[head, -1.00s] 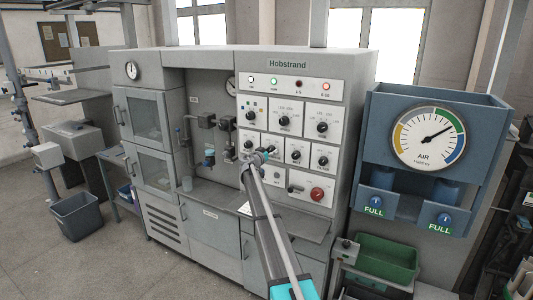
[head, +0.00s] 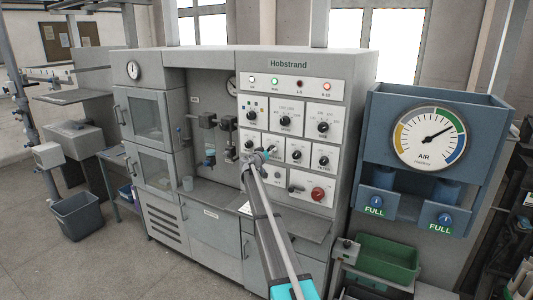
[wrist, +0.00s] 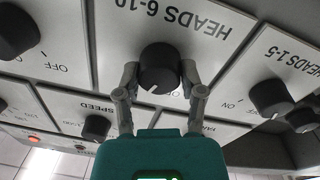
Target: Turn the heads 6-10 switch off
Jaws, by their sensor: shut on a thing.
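The heads 6-10 switch (wrist: 159,68) is a round black knob on a white plate, seen upside down in the wrist view under its "HEADS 6-10" label. A pale pointer mark shows on its lower edge, slightly left of its middle. My gripper (wrist: 159,76) is shut on this knob, one finger on each side. In the head view my gripper (head: 265,153) is at the panel's lower left group of switches, and it hides the knob there. The plate's position labels beside the knob are not clearly readable.
The heads 1-5 knob (wrist: 269,97) is close by on the right in the wrist view, and the speed knob (wrist: 97,127) is at lower left. A red button (head: 317,194) is lower on the panel. A grey ledge (head: 300,226) juts out below.

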